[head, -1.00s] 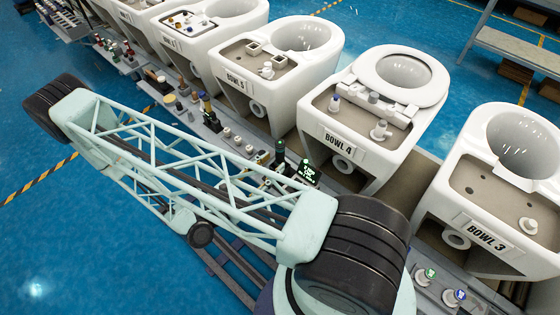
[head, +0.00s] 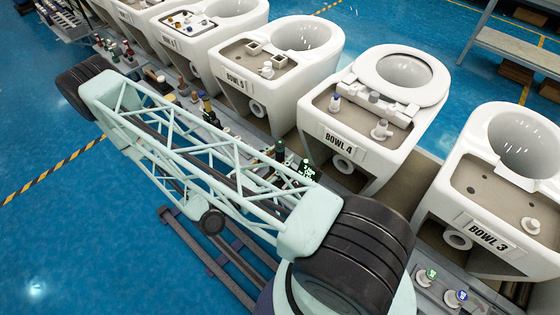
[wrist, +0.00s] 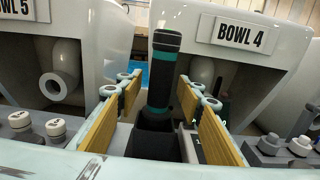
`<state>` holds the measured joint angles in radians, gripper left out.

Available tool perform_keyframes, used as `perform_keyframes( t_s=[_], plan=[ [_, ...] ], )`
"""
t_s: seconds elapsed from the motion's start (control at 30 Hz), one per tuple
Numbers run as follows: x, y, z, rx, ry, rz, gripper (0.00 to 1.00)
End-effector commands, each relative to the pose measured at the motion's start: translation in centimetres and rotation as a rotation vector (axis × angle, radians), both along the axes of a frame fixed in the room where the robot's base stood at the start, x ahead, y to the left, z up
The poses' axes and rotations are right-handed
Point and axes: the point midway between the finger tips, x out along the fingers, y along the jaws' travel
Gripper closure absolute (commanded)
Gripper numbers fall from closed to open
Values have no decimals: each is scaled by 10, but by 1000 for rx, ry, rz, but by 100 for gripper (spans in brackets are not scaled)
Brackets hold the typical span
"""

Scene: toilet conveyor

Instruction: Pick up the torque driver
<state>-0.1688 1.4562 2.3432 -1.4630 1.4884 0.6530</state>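The torque driver appears to be the upright black cylinder with teal bands (wrist: 162,75) in the wrist view. It stands in a black holder (wrist: 155,143) in front of bowl 4. In the head view its dark top (head: 280,149) shows just beyond my arm. My gripper (wrist: 160,92) is open, with one tan-padded finger on each side of the driver and a visible gap on both sides. Nothing is gripped. In the head view my arm hides most of the gripper and the driver's lower part. How deep the driver sits between the pads is hard to tell.
The bowl 4 toilet (head: 375,110) and bowl 5 toilet (head: 280,75) stand close behind the driver. A lit green display (head: 307,170) is right beside it. White-capped pegs (wrist: 55,128) stand left in the wrist view.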

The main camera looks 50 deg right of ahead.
Motion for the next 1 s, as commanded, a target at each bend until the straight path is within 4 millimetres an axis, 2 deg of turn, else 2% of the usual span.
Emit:
perform_keyframes(
  t_s=[0.5, 0.8, 0.87, 1.0],
  plan=[
    [0, 0, 0, 0, 0, 0, 66],
    [0, 0, 0, 0, 0, 0, 92],
    [0, 0, 0, -1, 0, 0, 96],
    [0, 0, 0, 0, 0, 0, 96]
  ],
)
